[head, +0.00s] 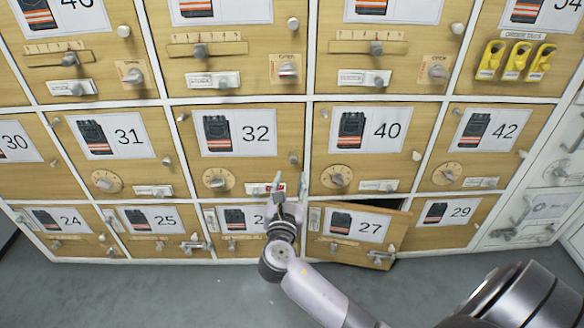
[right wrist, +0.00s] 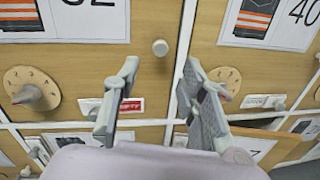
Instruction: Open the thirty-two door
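The thirty-two door (head: 275,142) is a wooden locker front with a white picture card marked 32, and it looks shut. It has a round numbered dial (head: 215,179) at lower left, also in the right wrist view (right wrist: 32,90). A red label reading EMPTY (right wrist: 130,106) is at its lower right. A small round knob (right wrist: 160,47) sits near its right edge. My right gripper (head: 286,184) is in front of the door's lower right corner. In the right wrist view its fingers (right wrist: 160,75) are apart with nothing between them, the knob just beyond the tips. My left gripper is out of view.
Door 27 (head: 345,226), below right, stands ajar with a dark gap at its top. Door 40 (head: 408,165) is to the right and door 31 (head: 92,165) to the left. Yellow tags (head: 517,60) hang at upper right. The grey floor (head: 180,290) is clear in front.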

